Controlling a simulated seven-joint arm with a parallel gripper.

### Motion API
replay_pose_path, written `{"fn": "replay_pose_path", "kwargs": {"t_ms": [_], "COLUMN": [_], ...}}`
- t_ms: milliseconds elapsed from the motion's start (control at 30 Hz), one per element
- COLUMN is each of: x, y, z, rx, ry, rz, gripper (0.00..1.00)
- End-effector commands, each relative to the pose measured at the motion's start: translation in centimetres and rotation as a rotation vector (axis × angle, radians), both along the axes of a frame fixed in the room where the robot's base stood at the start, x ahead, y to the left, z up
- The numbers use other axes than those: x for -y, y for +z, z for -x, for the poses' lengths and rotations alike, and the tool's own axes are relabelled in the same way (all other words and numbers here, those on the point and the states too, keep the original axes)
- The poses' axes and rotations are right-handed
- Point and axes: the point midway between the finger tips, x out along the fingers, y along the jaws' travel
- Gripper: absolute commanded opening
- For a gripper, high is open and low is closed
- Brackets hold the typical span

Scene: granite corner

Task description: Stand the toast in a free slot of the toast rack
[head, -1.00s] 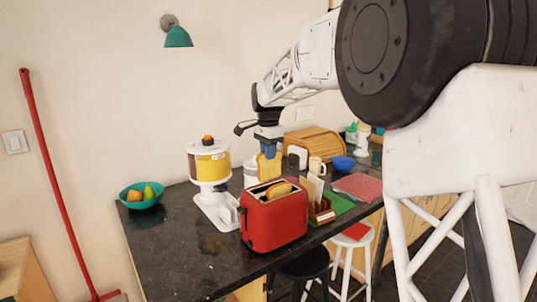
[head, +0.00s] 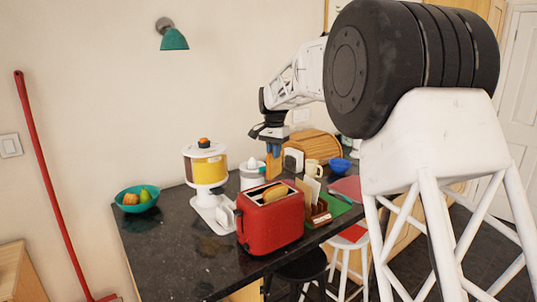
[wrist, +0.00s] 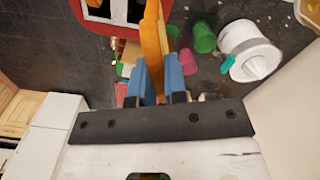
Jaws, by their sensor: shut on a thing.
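My gripper (head: 273,150) is shut on a golden-brown slice of toast (head: 274,167), held upright above and behind the red toaster. In the wrist view the toast (wrist: 153,45) stands nearly edge-on between the two blue fingers (wrist: 158,82). A brown holder (head: 319,215) with pale upright pieces stands right of the toaster. A white round-topped object (head: 293,159) stands behind it. I cannot tell which of these, if either, is the toast rack, and no free slot can be made out.
The red toaster (head: 268,223) has another slice in its top. A yellow-and-white dispenser (head: 207,170), a white juicer (head: 252,174), a mug (head: 313,168) and a blue bowl (head: 340,165) crowd the dark counter. The front-left counter (head: 170,250) is clear.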

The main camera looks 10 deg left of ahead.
Motion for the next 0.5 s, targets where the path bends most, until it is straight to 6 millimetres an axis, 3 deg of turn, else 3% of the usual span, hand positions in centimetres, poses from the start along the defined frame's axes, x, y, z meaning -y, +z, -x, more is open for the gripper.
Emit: {"fn": "replay_pose_path", "kwargs": {"t_ms": [500], "x": [2.8], "y": [-1.4], "z": [-6.1], "rx": [0.003], "ry": [0.394], "rz": [-0.004], "gripper": [0.0]}}
